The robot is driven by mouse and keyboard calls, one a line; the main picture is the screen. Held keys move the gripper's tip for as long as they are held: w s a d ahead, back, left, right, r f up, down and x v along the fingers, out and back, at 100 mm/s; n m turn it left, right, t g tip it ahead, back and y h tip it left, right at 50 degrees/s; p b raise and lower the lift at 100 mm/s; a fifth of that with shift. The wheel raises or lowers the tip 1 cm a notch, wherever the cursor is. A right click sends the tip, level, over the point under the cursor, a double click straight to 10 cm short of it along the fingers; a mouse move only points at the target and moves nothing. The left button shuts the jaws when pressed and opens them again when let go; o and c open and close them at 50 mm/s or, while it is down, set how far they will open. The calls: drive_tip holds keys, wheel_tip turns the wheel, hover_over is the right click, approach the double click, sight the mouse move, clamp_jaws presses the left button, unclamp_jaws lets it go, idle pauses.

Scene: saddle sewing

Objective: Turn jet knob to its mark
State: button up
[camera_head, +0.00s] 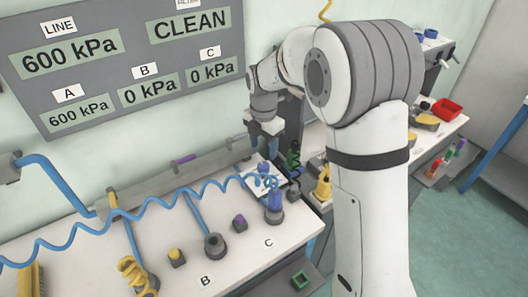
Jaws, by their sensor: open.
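My gripper (263,138) hangs fingers down at the far right end of the white bench (255,252), in front of the wall. Its jaws are open, with no held thing visible between them. A blue fitting (274,202) with the blue coiled hose stands in a dark socket at label C, below and apart from the gripper. I cannot tell which part is the jet knob; it and its mark are not clearly visible, and my arm hides part of the area to the right.
A grey wall panel (120,102) reads LINE 600 kPa, CLEAN, A 600 kPa, B 0 kPa and C 0 kPa. The blue coiled hose (130,222) crosses above the bench. A dark socket (214,245) stands near B. A red bin (447,109) is on the right-hand bench.

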sight(263, 166)
drive_tip(key=shift+w+a+f, duration=0.15)
drive_tip(key=shift+w+f, duration=0.05)
drive_tip(key=shift+f, duration=0.15)
drive_tip(key=shift+f+p, duration=0.55)
drive_tip(key=shift+f, duration=3.05)
drive_tip(key=shift+s, duration=0.1)
drive_tip(key=c, duration=0.9)
drive_tip(key=shift+a, duration=0.1)
drive_tip(key=shift+c, duration=0.5)
